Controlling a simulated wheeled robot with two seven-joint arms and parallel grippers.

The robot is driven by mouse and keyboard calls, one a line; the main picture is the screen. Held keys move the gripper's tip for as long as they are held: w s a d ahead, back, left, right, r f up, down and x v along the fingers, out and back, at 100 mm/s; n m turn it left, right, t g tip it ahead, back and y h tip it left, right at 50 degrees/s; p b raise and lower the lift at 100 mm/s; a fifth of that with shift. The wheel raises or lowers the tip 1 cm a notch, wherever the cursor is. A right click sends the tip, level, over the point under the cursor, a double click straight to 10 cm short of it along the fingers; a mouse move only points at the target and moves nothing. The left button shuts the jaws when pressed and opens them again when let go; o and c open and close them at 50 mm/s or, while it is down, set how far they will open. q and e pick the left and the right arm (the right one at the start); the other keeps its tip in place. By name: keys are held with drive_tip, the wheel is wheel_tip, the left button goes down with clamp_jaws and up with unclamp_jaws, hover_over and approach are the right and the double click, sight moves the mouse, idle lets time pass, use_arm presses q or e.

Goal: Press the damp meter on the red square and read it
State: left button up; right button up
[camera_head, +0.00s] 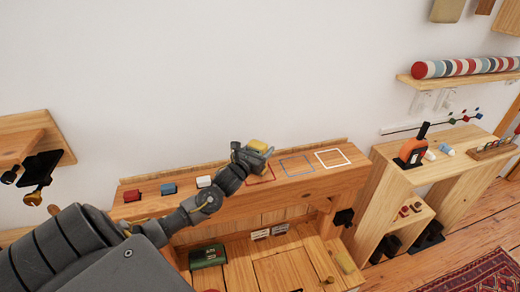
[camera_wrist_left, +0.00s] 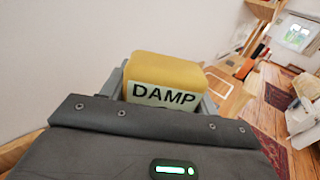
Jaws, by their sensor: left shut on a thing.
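The damp meter (camera_head: 258,145) is a yellow block held by my left gripper (camera_head: 257,155), whose arm comes in from the left. In the left wrist view the meter (camera_wrist_left: 165,80) sits between the gripper's fingers, with a pale label reading "DAMP"; I see no reading on it. The red square (camera_head: 262,176) is an outline on the wooden ledge, partly hidden by the gripper. The meter appears over or near this square; I cannot tell if it touches. My right gripper is not in view.
A blue square (camera_head: 297,165) and a white square (camera_head: 333,158) lie on the ledge to the right. A wooden cabinet (camera_head: 440,165) with an orange tool (camera_head: 411,151) stands at right.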

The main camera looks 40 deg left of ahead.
use_arm(q)
drive_tip(key=shift+f+b, duration=0.3)
drive_tip(key=shift+f, duration=0.25)
idle(0.7)
wheel_tip(320, 180, up, 7)
drive_tip(key=p, duration=0.6)
drive_tip(key=shift+r, duration=0.1)
idle(0.6)
